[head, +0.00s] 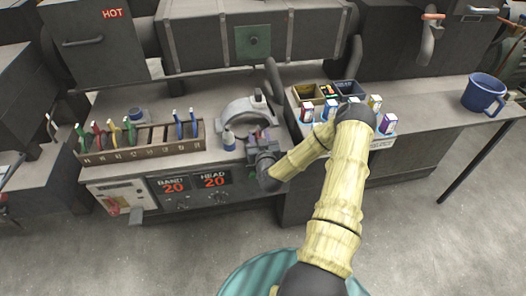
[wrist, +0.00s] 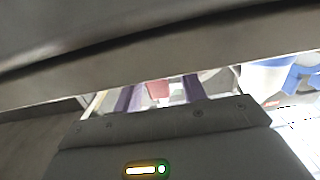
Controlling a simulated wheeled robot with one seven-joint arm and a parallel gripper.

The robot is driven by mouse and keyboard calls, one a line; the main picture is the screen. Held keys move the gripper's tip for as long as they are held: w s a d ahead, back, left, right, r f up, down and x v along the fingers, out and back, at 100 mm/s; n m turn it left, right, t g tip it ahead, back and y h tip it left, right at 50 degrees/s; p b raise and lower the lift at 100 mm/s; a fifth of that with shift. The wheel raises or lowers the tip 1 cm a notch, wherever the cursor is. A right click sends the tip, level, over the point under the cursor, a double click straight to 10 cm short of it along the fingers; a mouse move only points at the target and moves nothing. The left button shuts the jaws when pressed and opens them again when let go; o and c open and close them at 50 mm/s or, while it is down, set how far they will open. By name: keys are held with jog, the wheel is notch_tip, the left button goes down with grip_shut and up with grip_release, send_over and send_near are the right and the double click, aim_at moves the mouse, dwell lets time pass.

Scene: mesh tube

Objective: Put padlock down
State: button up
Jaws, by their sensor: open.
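My gripper (head: 261,136) is over the front edge of the workbench, beside a grey arched fixture (head: 240,112). In the wrist view its two purple fingers (wrist: 158,92) stand apart, so it is open. A small reddish block (wrist: 157,89) shows between the fingers. It may be the padlock, but most of it is hidden by my gripper's body. I cannot tell whether it touches a finger or what it rests on. In the head view my wrist covers most of this spot.
A slotted wooden rack (head: 145,147) with coloured-handled tools stands at the left. Several small boxes and a divided organizer (head: 309,94) are to the right. A blue mug (head: 484,94) is at the far right.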

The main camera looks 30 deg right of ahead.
jog(key=b+v, duration=0.1)
jog(key=v, duration=0.9)
jog(key=shift+w, duration=0.1)
